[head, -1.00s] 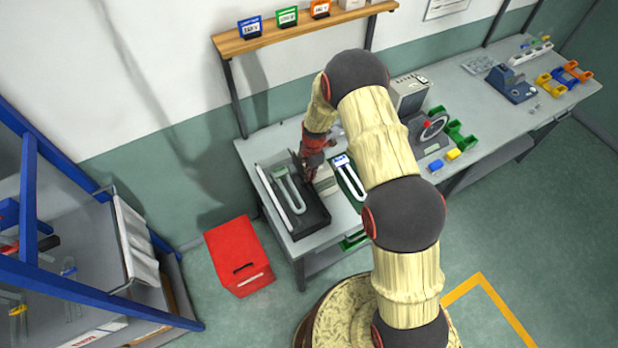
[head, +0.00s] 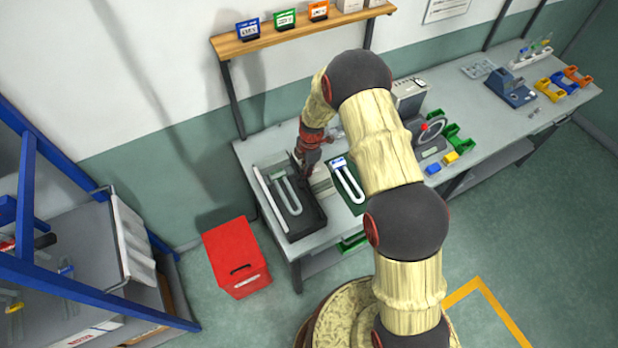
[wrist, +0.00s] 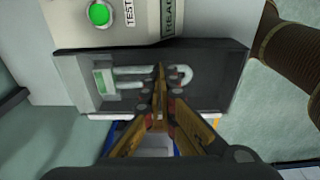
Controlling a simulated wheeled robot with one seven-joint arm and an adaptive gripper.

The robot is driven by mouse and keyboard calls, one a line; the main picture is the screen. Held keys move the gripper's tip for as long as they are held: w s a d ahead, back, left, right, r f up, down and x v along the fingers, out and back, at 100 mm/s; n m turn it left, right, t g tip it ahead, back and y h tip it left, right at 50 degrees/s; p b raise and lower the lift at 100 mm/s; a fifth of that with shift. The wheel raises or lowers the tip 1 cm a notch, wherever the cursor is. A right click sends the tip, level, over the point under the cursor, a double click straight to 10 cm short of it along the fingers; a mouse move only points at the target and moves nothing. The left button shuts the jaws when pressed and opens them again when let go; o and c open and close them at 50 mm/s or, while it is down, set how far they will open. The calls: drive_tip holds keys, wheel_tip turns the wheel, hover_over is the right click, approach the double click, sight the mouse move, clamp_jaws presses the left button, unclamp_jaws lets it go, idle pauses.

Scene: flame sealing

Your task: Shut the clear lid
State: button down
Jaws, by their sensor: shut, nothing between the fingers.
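The clear lid (head: 269,200) appears as a thin, pale-edged panel standing open along the left side of a dark tray (head: 300,228). In the wrist view a pale strip along the tray's lower side (wrist: 103,117) looks like its edge, but most of it is hard to make out. A U-shaped pale piece (head: 291,208) lies in the tray. My gripper (head: 305,172) is over the tray's far right part, apart from the lid. In the wrist view its fingers (wrist: 160,70) are shut and empty, and partly hide the U-shaped piece. Contact with the tray cannot be told.
A grey unit with a green TEST button (wrist: 99,13) adjoins the tray. A green mat (head: 352,200) with another U-shaped piece lies to the right. A red box (head: 236,257) stands on the floor to the left. A shelf (head: 300,30) hangs above the bench.

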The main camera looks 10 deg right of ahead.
drive_tip(key=w+d+r+b, duration=0.2)
drive_tip(key=d+r+b, duration=0.1)
drive_tip(key=d, duration=0.6)
drive_tip(key=shift+w+d+r, duration=0.15)
drive_tip(key=shift+w+r, duration=0.05)
drive_tip(key=shift+w, duration=0.05)
drive_tip(key=shift+s, duration=0.1)
